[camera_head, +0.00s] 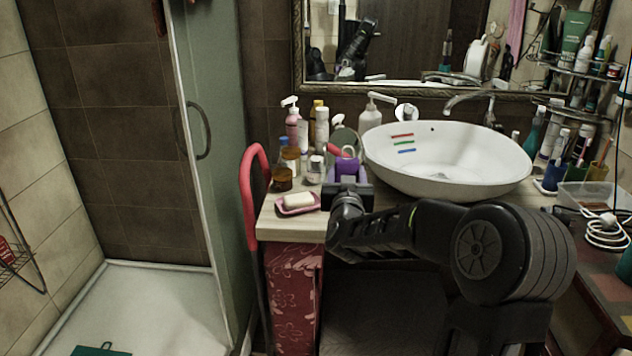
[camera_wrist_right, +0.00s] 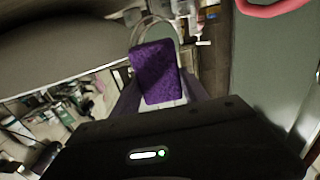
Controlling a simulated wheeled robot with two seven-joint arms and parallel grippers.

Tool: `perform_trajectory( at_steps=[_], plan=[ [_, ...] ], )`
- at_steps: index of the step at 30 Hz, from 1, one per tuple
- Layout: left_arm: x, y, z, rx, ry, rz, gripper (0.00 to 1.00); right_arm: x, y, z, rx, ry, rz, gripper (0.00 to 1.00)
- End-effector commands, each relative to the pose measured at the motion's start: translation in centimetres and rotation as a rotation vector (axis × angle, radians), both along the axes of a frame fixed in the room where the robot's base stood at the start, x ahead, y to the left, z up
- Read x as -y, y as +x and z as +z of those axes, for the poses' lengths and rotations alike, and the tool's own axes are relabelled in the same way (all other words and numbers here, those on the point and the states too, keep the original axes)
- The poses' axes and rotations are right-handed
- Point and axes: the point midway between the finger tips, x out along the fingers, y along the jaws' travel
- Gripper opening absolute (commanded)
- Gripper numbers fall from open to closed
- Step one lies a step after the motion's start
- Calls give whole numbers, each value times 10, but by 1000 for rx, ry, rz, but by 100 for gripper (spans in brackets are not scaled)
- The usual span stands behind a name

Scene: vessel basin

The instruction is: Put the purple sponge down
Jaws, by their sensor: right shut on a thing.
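The purple sponge (camera_wrist_right: 153,72) is between the fingers of my right gripper (camera_wrist_right: 158,95), which is shut on it. In the head view the sponge (camera_head: 347,165) shows just beyond the right gripper (camera_head: 347,178), over the wooden counter left of the basin. I cannot tell whether the sponge touches the counter. My left gripper is not in view.
The white basin (camera_head: 440,160) stands right of the gripper, close by. A pink soap dish (camera_head: 297,209) with a soap bar is on the counter's front left. Several bottles (camera_head: 300,135) crowd the back left. A red curved rail (camera_head: 248,200) borders the left edge.

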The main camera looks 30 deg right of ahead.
Motion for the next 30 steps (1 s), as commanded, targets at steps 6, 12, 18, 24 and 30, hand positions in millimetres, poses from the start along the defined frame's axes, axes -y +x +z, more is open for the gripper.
perform_trajectory(
  at_steps=[6, 12, 18, 24, 30],
  plan=[
    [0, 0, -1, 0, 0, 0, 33, -1, 0, -13, -4, 2, 1, 13],
    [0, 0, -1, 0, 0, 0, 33, -1, 0, -49, -4, 1, 1, 13],
    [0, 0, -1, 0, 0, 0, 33, -1, 1, -64, 0, 0, 2, 13],
    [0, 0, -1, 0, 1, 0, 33, -1, 0, -63, 0, 0, 2, 13],
    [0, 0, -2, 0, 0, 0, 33, -1, 0, -83, -4, 3, 1, 13]
  ],
)
